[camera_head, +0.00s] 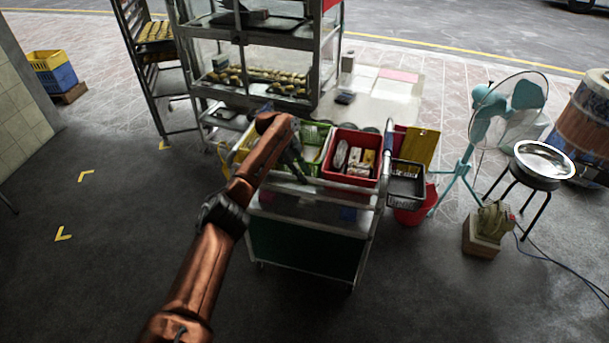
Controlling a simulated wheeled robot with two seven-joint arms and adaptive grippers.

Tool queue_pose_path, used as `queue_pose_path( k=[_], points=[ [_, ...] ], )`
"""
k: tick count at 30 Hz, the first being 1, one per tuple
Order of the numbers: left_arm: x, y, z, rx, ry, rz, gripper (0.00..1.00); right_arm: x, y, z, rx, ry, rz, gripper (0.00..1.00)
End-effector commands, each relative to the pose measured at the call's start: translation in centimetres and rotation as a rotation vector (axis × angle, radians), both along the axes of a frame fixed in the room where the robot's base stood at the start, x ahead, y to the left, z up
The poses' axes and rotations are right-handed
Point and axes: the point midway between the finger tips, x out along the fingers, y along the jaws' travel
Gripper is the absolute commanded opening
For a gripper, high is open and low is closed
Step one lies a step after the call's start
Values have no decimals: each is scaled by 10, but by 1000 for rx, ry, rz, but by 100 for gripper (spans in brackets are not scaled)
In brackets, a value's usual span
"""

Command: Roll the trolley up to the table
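The trolley (300,253) stands on the dark floor in the middle of the view. It has a metal frame, dark green side panels and a load of baskets on top. My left arm reaches in from the lower left, and my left gripper (296,165) is over the trolley's near top edge, by its metal rail. The fingers are dark and small, so I cannot tell whether they grip the rail. A pale, low table-like surface (398,92) shows behind the trolley; I cannot tell if it is the table. My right gripper is out of view.
A glass display case (262,78) and a tray rack (152,62) stand behind. A red basket (340,177) rides on the trolley. To the right are a teal fan (466,170), a stool with a metal bowl (543,160) and a barrel (580,120). The left floor is clear.

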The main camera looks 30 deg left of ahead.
Motion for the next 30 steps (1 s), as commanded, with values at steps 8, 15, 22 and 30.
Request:
queue_pose_path(
  k=[8, 15, 22, 30],
  points=[
    [-8, 10, 27, 0, -2, 1, 23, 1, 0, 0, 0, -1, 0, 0],
    [-22, 25, 73, 1, -2, 0, 23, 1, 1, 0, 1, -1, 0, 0],
    [-32, 34, 102, -1, -1, 0, 23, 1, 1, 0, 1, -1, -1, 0],
    [-34, 37, 109, 0, 0, 0, 23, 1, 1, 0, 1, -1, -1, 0]
  ],
)
